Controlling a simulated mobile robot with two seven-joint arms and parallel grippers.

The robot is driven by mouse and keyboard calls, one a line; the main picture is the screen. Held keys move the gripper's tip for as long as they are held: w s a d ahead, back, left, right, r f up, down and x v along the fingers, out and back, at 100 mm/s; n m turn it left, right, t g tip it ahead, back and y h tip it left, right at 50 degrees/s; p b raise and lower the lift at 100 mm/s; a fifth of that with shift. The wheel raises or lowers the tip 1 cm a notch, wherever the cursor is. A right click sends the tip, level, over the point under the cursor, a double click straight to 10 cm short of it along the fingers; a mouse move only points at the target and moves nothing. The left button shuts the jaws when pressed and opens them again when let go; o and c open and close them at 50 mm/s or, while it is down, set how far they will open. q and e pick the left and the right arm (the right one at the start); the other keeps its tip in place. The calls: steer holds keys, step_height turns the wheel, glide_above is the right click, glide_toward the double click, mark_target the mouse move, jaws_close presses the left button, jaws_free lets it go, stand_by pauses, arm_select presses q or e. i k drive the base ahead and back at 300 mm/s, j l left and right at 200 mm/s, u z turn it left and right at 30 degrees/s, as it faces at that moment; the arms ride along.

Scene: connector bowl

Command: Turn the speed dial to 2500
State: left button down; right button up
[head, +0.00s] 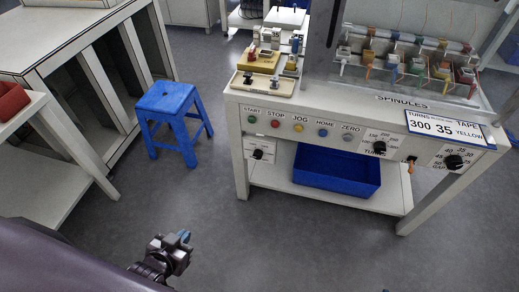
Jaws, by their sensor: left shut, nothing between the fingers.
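A white winding machine bench (300,108) stands at the centre right, with a control panel along its front. Three black dials show: a small left dial (258,154) under the START button, a middle dial (380,147) with numbers around it that seem to be marked TURNS, and a right dial (453,162) with numbers from about 30 to 50. The left dial's lettering is too small to read, so I cannot tell for certain which is the speed dial. My left gripper (182,240) is shut and empty over the floor, well apart from the panel. My right gripper is not in view.
Coloured buttons (299,128) line the panel. A sign (445,127) reads TURNS 300, 35, TAPE YELLOW. A blue bin (337,178) sits on the lower shelf. A blue stool (170,105) stands left of the bench. Floor in front is clear.

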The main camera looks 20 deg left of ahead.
mark_target(257, 155)
steer(key=j+u, duration=0.15)
steer(key=j, duration=0.6)
steer(key=i+j+u, duration=0.2)
steer(key=j, duration=0.55)
steer(key=j+u, duration=0.15)
steer(key=j, duration=0.6)
